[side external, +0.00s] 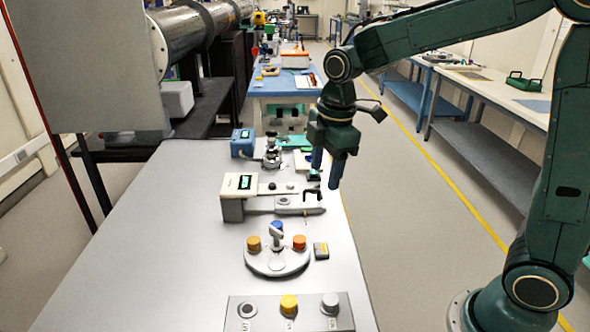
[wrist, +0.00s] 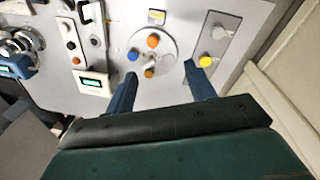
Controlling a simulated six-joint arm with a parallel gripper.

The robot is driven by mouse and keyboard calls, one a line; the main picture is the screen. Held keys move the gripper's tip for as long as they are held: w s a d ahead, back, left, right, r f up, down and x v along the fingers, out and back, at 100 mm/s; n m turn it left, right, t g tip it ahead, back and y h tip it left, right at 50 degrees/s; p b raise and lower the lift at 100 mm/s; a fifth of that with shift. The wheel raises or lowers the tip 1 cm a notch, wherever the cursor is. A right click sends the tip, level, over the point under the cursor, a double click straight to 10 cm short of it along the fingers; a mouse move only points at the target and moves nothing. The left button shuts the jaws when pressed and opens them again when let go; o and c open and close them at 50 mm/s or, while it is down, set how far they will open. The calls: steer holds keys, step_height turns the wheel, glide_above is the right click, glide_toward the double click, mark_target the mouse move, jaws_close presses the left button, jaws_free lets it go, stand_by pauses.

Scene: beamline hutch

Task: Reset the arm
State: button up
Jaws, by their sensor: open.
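My gripper (side external: 325,172) is open with nothing between its two blue fingers. In the side external view it hangs above the right edge of the grey bench (side external: 130,255), its fingers pointing down. In the wrist view the fingers (wrist: 160,85) are spread apart, with the bench below them. My arm reaches in from the right and is bent at the elbow.
Below stand a round carousel (side external: 272,266) with coloured caps, a white instrument (side external: 240,185), a small box (side external: 321,250) and a tray with several knobs (side external: 265,318). A large metal pipe (side external: 185,35) is at the back left. The bench's left part is clear.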

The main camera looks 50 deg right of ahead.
steer(key=s+r+m+t, duration=0.2)
steer(key=s+m, duration=0.4)
steer(key=s, duration=0.4)
steer(key=s+d+r+m+t, duration=0.1)
steer(key=s+r+m+t, duration=0.1)
steer(key=s+m, duration=0.5)
steer(key=shift+s+d+r, duration=0.3)
steer(key=shift+s+r, duration=0.25)
steer(key=shift+s, duration=1.15)
